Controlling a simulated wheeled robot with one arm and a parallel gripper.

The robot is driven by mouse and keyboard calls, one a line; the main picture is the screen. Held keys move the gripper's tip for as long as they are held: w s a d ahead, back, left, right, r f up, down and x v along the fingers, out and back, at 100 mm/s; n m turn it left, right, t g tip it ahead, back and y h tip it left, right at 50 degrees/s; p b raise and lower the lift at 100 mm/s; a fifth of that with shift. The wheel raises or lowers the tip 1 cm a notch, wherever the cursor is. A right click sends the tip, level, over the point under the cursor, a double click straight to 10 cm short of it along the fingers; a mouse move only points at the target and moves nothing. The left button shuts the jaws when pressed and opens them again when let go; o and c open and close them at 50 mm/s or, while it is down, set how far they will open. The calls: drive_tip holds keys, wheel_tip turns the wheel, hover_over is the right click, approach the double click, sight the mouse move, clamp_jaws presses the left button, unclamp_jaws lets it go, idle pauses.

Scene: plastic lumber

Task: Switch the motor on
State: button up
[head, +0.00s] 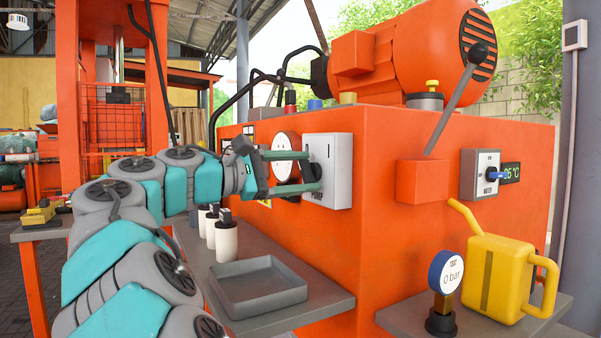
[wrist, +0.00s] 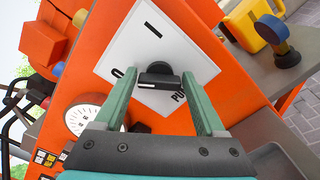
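A white switch panel (head: 341,180) with a dark rotary knob is on the front of the orange machine. Its lettering begins "PU" in the wrist view and reads like "PUMP" in the head view. In the wrist view the panel (wrist: 183,45) bears an "I" mark and a partly hidden "O" mark. The black knob (wrist: 157,80) lies between the fingers of my gripper (wrist: 160,90), which is open with gaps on both sides. My gripper (head: 312,171) reaches the panel from the left in the head view. The orange motor (head: 425,52) sits on top of the machine.
A round dial (head: 286,146) is close left of the panel. A lever (head: 461,95), a WATER switch (head: 481,174) and a temperature display (head: 510,173) are to the right. Below are a grey tray (head: 257,287), white bottles (head: 226,241), a "0 bar" gauge (head: 446,272) and a yellow can (head: 496,278).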

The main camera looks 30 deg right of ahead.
drive_tip(key=c, duration=1)
drive_tip(key=shift+o, duration=0.2)
drive_tip(key=shift+m, duration=0.4)
drive_tip(key=shift+s+m+p, duration=0.1)
drive_tip(key=shift+m+p, duration=0.2)
drive_tip(key=shift+m, duration=0.3)
drive_tip(key=m, duration=0.3)
drive_tip(key=m+b, duration=0.1)
drive_tip(key=shift+f+m, duration=0.25)
drive_tip(key=shift+m, duration=0.05)
drive_tip(key=m+b, duration=0.2)
drive_tip(key=m, duration=0.3)
drive_tip(key=shift+f, duration=0.15)
drive_tip(key=shift+m+b, duration=0.6)
drive_tip(key=shift+m, duration=0.5)
